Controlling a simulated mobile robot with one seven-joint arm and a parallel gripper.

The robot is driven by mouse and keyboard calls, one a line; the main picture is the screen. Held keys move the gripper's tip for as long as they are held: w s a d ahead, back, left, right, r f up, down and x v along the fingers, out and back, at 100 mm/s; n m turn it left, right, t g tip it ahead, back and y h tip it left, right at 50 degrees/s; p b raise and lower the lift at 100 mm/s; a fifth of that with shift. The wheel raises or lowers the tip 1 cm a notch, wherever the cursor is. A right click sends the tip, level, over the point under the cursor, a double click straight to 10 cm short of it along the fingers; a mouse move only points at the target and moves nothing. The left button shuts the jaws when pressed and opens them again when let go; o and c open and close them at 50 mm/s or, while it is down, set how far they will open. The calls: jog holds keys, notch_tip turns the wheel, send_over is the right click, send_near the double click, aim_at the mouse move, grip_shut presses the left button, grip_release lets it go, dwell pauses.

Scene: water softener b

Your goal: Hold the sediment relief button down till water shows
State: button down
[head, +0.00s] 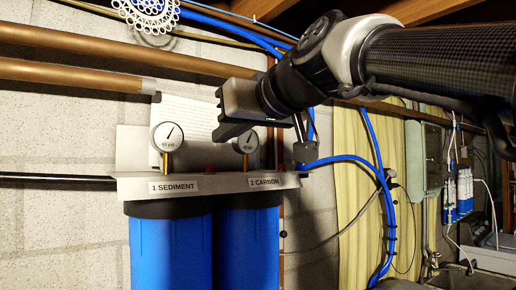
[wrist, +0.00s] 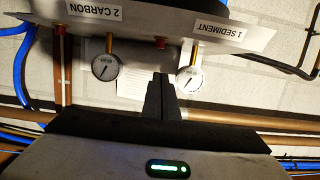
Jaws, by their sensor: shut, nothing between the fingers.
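The sediment relief button is a small red cap (head: 210,168) on the metal bracket, right of the sediment gauge (head: 167,137) and above the "1 SEDIMENT" label (head: 173,187). In the upside-down wrist view the red button (wrist: 160,43) sits between the two gauges, ahead of my fingertips. My gripper (wrist: 161,78) is shut and empty; its tips appear apart from the button. In the head view my gripper's body (head: 243,105) hangs above the bracket, near the carbon gauge, and its fingertips are not clear. I see no water at the button.
Two blue filter housings (head: 170,250) hang under the bracket (head: 130,186). The carbon gauge (head: 246,141) stands close below my gripper, with a "2 CARBON" label (head: 264,182) beneath. A copper pipe (head: 70,75) runs at left. Blue hoses (head: 374,160) curve at right.

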jog(key=v, duration=0.5)
jog(key=shift+s+d+r+b, duration=0.15)
jog(key=shift+s+b, duration=0.1)
jog(key=shift+b, duration=0.05)
jog(key=s+d+f+m+g+h, duration=0.2)
jog(key=d+f, duration=0.4)
jog(key=f, duration=0.9)
jog(key=s+d+f+m+g+h, duration=0.2)
jog(key=s+d+f, duration=0.4)
jog(key=f, duration=0.9)
jog(key=s+d+f+m+g+h, duration=0.2)
jog(key=s+d+f+h, duration=0.3)
jog(key=f, duration=1)
jog(key=shift+s+d+f+m+g, duration=0.25)
jog(key=shift+s+d+m, duration=0.2)
jog(key=shift+m, duration=0.25)
jog(key=shift+w, duration=0.1)
